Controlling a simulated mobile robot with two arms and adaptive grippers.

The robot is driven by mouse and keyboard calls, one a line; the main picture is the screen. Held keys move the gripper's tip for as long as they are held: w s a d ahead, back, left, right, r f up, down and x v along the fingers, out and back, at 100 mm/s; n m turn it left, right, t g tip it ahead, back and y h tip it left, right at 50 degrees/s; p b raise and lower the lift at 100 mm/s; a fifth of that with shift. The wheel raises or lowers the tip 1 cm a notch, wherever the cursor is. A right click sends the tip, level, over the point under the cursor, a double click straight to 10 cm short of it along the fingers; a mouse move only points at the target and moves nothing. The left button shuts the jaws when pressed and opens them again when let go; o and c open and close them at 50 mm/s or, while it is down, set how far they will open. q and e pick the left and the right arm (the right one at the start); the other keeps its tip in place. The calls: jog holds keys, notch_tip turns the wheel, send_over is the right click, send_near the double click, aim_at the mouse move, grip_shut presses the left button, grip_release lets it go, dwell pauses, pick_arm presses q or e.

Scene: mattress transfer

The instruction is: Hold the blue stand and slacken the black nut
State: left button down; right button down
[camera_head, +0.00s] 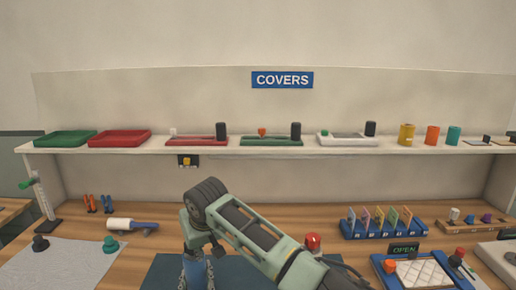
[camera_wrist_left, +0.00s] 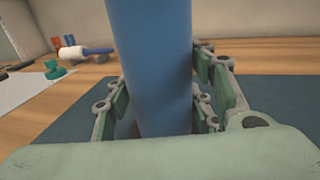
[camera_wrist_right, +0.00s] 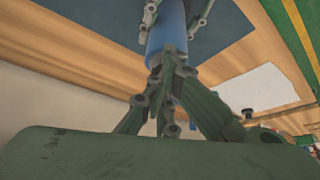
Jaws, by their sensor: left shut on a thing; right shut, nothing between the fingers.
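The blue stand (camera_head: 197,274) rises upright from the table at the lower middle of the head view. It fills the centre of the left wrist view (camera_wrist_left: 152,65). My left gripper (camera_wrist_left: 163,108) is shut around it, a finger on each side. In the right wrist view the stand's end (camera_wrist_right: 166,38) shows beyond my right fingers. My right gripper (camera_wrist_right: 172,62) is shut, its fingertips together at that end; whether they touch it I cannot tell. In the head view it points down over the stand (camera_head: 194,243). I cannot make out the black nut; it seems hidden behind my right fingers.
A dark mat (camera_head: 245,272) lies under the stand. A blue rack of coloured cards (camera_head: 384,232) and a tray with a white quilted pad (camera_head: 420,273) stand to the right. A blue-handled roller (camera_head: 132,225) and a grey sheet (camera_head: 62,264) lie left. A shelf (camera_head: 250,150) runs behind.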

jog(key=shift+d, duration=0.2)
dwell(0.5)
notch_tip(320, 180, up, 6)
jog(key=shift+s+d, duration=0.15)
jog(key=shift+s, duration=0.05)
dwell(0.4)
notch_tip(320, 180, down, 6)
jog(key=s+a, duration=0.1)
jog(key=a, duration=0.1)
jog(key=shift+s+a, duration=0.15)
jog(key=shift+a, duration=0.2)
dwell(0.7)
jog(key=shift+w, duration=0.45)
dwell(0.5)
jog(key=shift+w+d, duration=0.1)
jog(key=shift+d, duration=0.2)
